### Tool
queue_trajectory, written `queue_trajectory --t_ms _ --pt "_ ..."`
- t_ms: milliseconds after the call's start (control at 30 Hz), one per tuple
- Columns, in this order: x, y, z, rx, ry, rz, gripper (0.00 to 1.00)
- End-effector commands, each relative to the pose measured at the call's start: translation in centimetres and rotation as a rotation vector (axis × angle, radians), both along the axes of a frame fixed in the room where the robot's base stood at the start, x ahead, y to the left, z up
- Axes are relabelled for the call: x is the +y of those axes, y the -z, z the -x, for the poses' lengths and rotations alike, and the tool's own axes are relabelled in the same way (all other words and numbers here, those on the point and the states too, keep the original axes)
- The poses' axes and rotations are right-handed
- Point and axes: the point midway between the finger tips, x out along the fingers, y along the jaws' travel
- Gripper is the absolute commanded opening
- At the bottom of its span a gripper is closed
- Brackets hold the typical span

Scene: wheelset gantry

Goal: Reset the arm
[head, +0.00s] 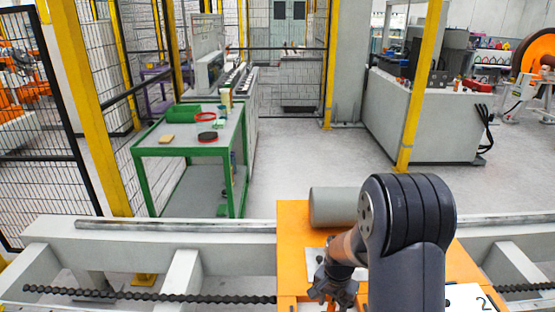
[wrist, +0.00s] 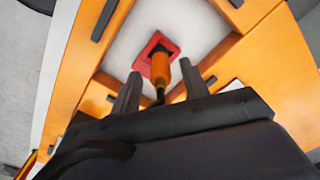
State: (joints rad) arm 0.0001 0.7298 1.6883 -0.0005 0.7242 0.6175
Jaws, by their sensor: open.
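My arm reaches over an orange platform (head: 291,235) in the head view, bent at a large dark joint. My gripper (head: 333,292) points down at the platform, near the bottom edge of the view. In the wrist view my gripper (wrist: 161,84) is open, its two dark fingers apart. An orange-handled object (wrist: 161,68) with a dark lower end stands in a red square holder (wrist: 145,63) on a pale surface. It shows beyond and between the fingers, with gaps on both sides. I cannot tell its exact depth between them.
A grey cylinder (head: 334,207) lies on the platform behind my arm. A long pale rail beam (head: 150,240) runs across in front. Beyond it stand a green table (head: 165,152) with small items, yellow posts (head: 420,85) and mesh fencing (head: 22,120). The grey floor (head: 300,160) between is clear.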

Motion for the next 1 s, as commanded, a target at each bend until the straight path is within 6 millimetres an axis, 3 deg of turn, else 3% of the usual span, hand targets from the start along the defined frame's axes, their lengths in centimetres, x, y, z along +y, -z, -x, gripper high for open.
queue_trajectory --t_ms 133,200,433,833,1000 --pt "0.0 3.1 0.1 0.003 0.000 0.000 0.43" --pt "0.0 1.4 -0.1 -0.005 0.000 0.000 0.43" --pt "0.0 -0.4 0.0 -0.001 0.000 0.000 0.43" --pt "0.0 -0.6 0.0 0.000 0.000 0.000 0.43" --pt "0.0 0.6 0.0 0.001 0.000 0.000 0.43"
